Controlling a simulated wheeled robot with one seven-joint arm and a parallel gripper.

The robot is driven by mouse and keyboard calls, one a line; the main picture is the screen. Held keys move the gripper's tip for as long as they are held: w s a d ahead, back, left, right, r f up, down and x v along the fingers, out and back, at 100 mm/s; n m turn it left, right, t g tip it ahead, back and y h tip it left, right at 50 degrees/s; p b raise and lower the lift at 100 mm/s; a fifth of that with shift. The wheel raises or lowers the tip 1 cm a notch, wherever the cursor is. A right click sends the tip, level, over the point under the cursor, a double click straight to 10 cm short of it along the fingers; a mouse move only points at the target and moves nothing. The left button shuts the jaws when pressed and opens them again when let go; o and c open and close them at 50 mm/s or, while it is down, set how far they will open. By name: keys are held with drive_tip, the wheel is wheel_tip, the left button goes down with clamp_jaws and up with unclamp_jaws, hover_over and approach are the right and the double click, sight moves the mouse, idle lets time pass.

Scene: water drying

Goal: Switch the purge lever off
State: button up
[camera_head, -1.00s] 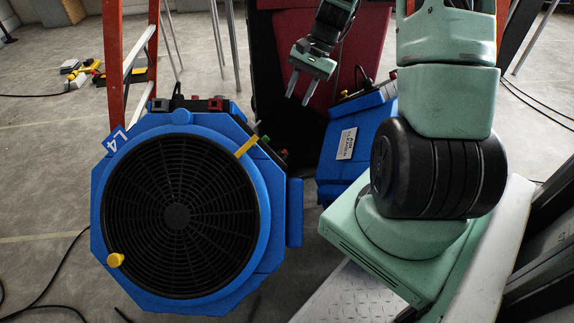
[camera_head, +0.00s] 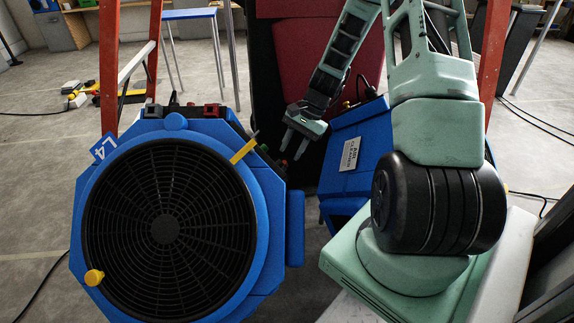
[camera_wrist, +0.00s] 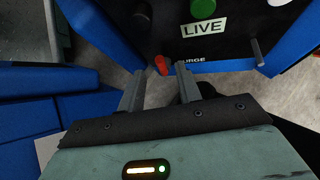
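The purge lever (camera_wrist: 161,65) shows in the wrist view as a short red-tipped stub beside a partly covered label reading "URGE" (camera_wrist: 192,61), on a black panel of a blue unit. My gripper (camera_wrist: 170,84) is open and empty, its two fingers apart just below the lever in that picture. The lever tip lies between the finger lines, apart from both. In the head view my gripper (camera_head: 291,154) points down beside the right side of the large blue fan unit (camera_head: 190,125). The lever cannot be made out there.
A green knob (camera_wrist: 203,8), a "LIVE" label (camera_wrist: 204,27) and a grey peg (camera_wrist: 257,50) sit on the same panel. A second blue unit (camera_head: 360,130) stands right of my gripper. An orange ladder (camera_head: 110,70) stands behind the fan unit.

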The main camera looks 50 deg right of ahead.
drive_tip(key=shift+b+x, duration=0.6)
drive_tip(key=shift+x, duration=1.4)
clamp_jaws()
